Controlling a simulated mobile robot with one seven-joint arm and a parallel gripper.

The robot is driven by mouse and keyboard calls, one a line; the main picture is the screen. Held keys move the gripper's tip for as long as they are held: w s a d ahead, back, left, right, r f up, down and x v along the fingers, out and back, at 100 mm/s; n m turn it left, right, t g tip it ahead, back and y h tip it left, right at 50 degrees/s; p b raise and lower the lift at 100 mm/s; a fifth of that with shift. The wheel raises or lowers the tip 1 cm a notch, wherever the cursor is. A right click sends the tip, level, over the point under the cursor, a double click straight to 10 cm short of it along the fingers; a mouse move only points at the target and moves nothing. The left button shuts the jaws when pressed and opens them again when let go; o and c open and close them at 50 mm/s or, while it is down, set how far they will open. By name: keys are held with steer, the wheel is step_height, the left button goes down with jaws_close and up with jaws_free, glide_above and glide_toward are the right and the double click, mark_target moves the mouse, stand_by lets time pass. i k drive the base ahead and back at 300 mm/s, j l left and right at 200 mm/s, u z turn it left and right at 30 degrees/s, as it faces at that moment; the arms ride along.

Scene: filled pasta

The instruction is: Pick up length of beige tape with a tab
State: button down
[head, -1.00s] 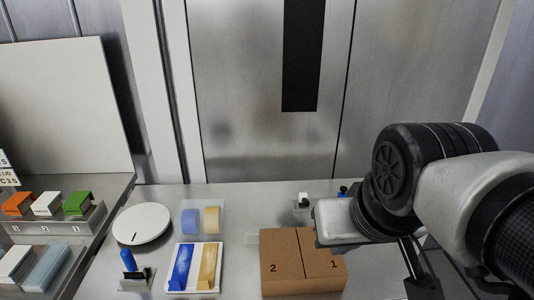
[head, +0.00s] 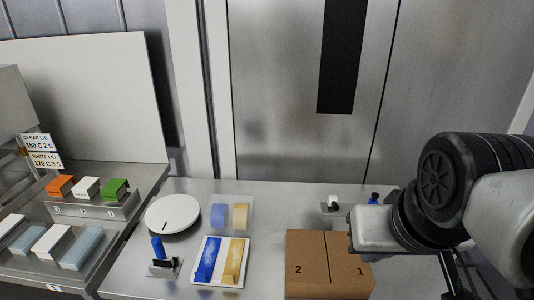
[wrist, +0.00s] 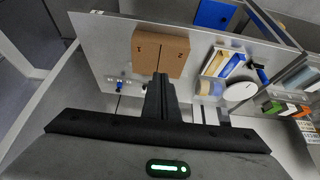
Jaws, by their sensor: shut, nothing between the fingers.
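On the steel table in the head view, a beige piece (head: 240,216) stands beside a blue piece (head: 218,214) on a clear sheet. In front, a white board (head: 219,284) carries a blue strip (head: 207,258) and a beige strip (head: 235,260). I cannot tell which beige piece is the tape length; no tab can be made out. The wrist view also shows a beige piece (wrist: 213,90) and the white board (wrist: 244,60), right of my gripper. My gripper (wrist: 162,77) is shut and empty, apart from both beige pieces.
A brown box (head: 328,268) marked 2 and 1 stands between the board and my arm. A white disc (head: 172,214) and a blue-handled tool (head: 159,250) are to the left. A stepped rack (head: 92,207) holds coloured blocks. Small items (head: 334,203) stand behind the box.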

mark_target(233, 265)
steer(key=j, duration=1.45)
steer(key=k, duration=0.05)
